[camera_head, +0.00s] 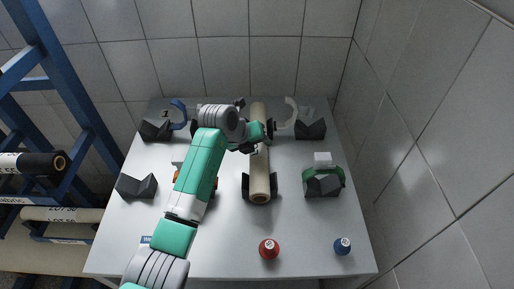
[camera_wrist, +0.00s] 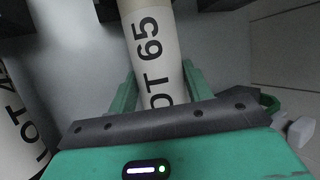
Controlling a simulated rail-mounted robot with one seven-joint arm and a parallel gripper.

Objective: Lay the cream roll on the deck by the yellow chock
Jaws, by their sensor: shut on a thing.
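The cream roll (camera_head: 259,180) lies lengthwise over the middle of the grey deck (camera_head: 225,235), its near end between the sides of a black chock (camera_head: 274,187). My gripper (camera_head: 258,146) is shut on it at mid-length. In the wrist view the roll (camera_wrist: 150,45), lettered "OT 65", runs between the green fingers (camera_wrist: 158,88). Whether it rests on the chock or is just above it, I cannot tell. I see no chock that is clearly yellow; an orange part (camera_head: 177,165) shows beside my arm, which hides much of it.
Black V-blocks (camera_head: 136,187) stand left and right. A blue hook (camera_head: 180,112), white hook (camera_head: 291,112) and green strap (camera_head: 338,177) rise nearby. Red (camera_head: 269,250) and blue (camera_head: 342,247) knobs stand in front. Another lettered roll (camera_wrist: 15,125) shows in the wrist view. A blue rack (camera_head: 45,90) stands left.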

